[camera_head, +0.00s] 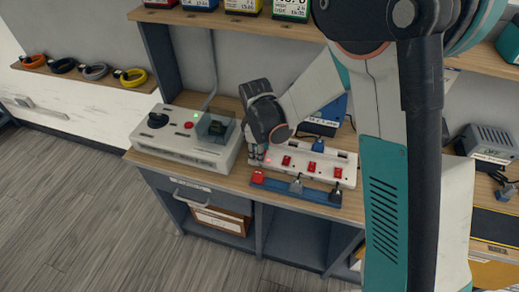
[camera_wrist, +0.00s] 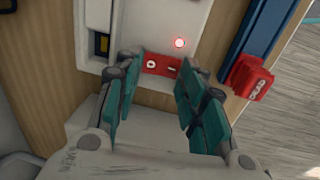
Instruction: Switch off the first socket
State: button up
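A white power strip (camera_head: 320,178) lies on the wooden bench, with red rocker switches (camera_head: 311,166) along it. My gripper (camera_head: 258,153) is over its left end and hides part of that end. In the wrist view, a red switch (camera_wrist: 161,65) marked O and I shows just beyond and between my fingertips. A red light (camera_wrist: 180,43) glows beside this switch. My gripper (camera_wrist: 158,88) is open with nothing between its teal fingers. Whether a fingertip touches the switch is not clear.
A blue rail (camera_head: 315,194) with a red block (camera_head: 258,176) and grey pieces lies in front of the strip. A light grey box (camera_head: 180,150) with a clear cover and green light stands at the left. A grey device (camera_head: 488,141) is at the right.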

jog(key=c, duration=0.4)
jog(key=shift+o, duration=0.2)
jog(key=shift+w+d+g, duration=0.1)
jog(key=shift+w+g, duration=0.1)
jog(key=shift+g, duration=0.5)
jog(key=o, duration=1.1)
jog(key=shift+c, duration=0.2)
notch_tip(320, 180, up, 12)
